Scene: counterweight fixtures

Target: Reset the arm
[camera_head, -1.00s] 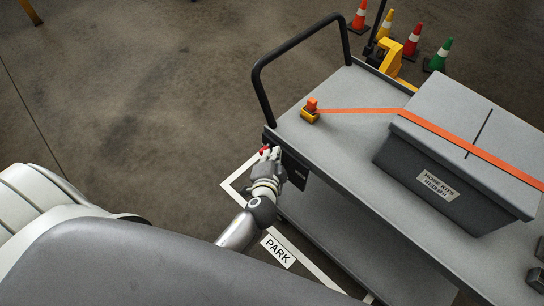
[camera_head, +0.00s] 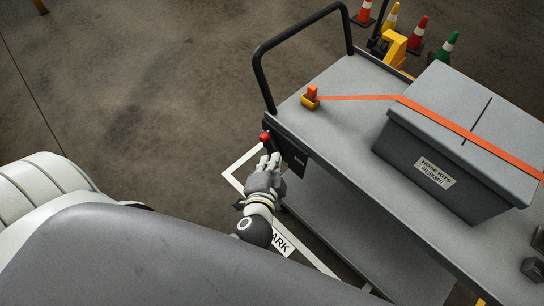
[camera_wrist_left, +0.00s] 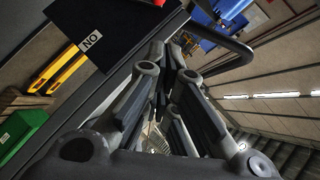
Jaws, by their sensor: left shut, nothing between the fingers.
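My left gripper (camera_head: 270,162) is in the head view at the near left corner of the grey cart (camera_head: 318,134). Its fingers are shut with nothing between them. A red knob (camera_head: 265,137) stands at the cart's corner, just above the fingertips in the picture, with a small gap visible. The dark panel (camera_head: 294,158) on the cart's end is beside the fingers. My right gripper is not in view.
A grey box (camera_head: 420,150) under an orange strap (camera_head: 360,97) sits on the cart. The black push handle (camera_head: 257,72) rises at the cart's left end. Cones (camera_head: 418,34) and a yellow pallet jack (camera_head: 394,48) stand behind. The floor to the left is clear.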

